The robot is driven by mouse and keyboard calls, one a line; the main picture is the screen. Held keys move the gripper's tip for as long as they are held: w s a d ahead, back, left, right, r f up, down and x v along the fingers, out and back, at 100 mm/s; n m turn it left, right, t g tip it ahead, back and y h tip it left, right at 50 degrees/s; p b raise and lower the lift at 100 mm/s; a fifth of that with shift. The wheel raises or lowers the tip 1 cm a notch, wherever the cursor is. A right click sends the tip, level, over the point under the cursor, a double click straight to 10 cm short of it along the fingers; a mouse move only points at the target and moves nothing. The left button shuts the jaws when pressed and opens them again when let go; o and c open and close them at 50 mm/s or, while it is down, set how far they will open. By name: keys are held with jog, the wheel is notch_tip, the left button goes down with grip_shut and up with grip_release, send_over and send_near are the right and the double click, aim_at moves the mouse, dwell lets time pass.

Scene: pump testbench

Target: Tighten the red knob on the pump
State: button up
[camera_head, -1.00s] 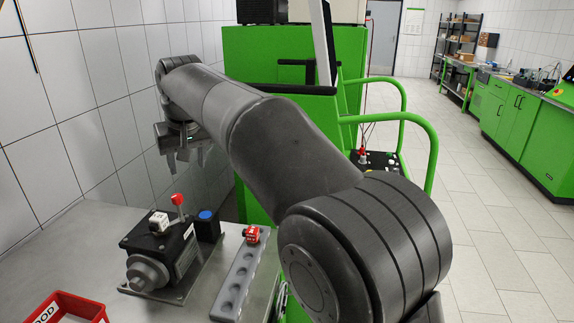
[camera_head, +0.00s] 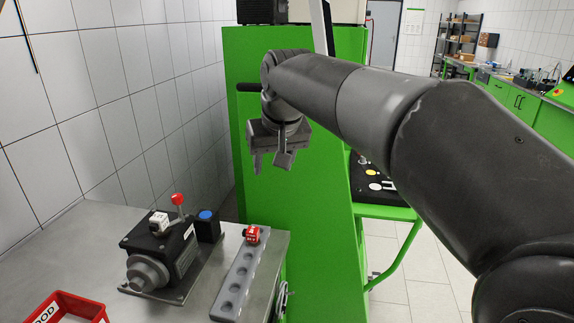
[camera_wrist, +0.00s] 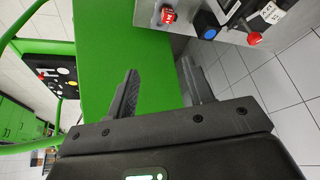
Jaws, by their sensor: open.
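The dark pump (camera_head: 165,247) stands on the metal table at the lower left of the head view. A red ball knob (camera_head: 177,199) sits on a short stem on top of it. The red knob also shows in the wrist view (camera_wrist: 254,38), near the upper right. My gripper (camera_head: 271,166) hangs in the air above and to the right of the pump, in front of the green cabinet. Its two fingers (camera_wrist: 158,78) are spread apart with nothing between them.
A grey rack with round holes (camera_head: 236,280) holds a small red-and-white piece (camera_head: 252,235). A blue-capped black block (camera_head: 207,217) stands beside the pump. A red bin (camera_head: 95,304) is at the front left. The tall green cabinet (camera_head: 310,210) stands behind the table's right edge.

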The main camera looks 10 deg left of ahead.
jog(key=shift+s+d+f, duration=0.1)
jog(key=shift+s+d, duration=0.1)
jog(key=shift+d, duration=0.55)
jog(key=shift+s+d, duration=0.15)
jog(key=shift+d, duration=0.6)
jog(key=s+d+f+m, duration=0.2)
jog(key=s+d, duration=0.2)
jog(key=d, duration=0.6)
jog(key=s+d+f+m+h, duration=0.1)
jog(key=s+d+f+m, duration=0.1)
jog(key=s+d+f, duration=0.4)
jog(key=s+d+f+m+t+h, duration=0.1)
jog(key=s+d+f+m, duration=0.1)
jog(key=s+d+f, duration=0.4)
jog(key=s+d, duration=0.4)
jog(key=shift+s+d+f+t+h, duration=0.2)
jog(key=shift+s+d+t+h, duration=0.1)
jog(key=shift+s, duration=0.1)
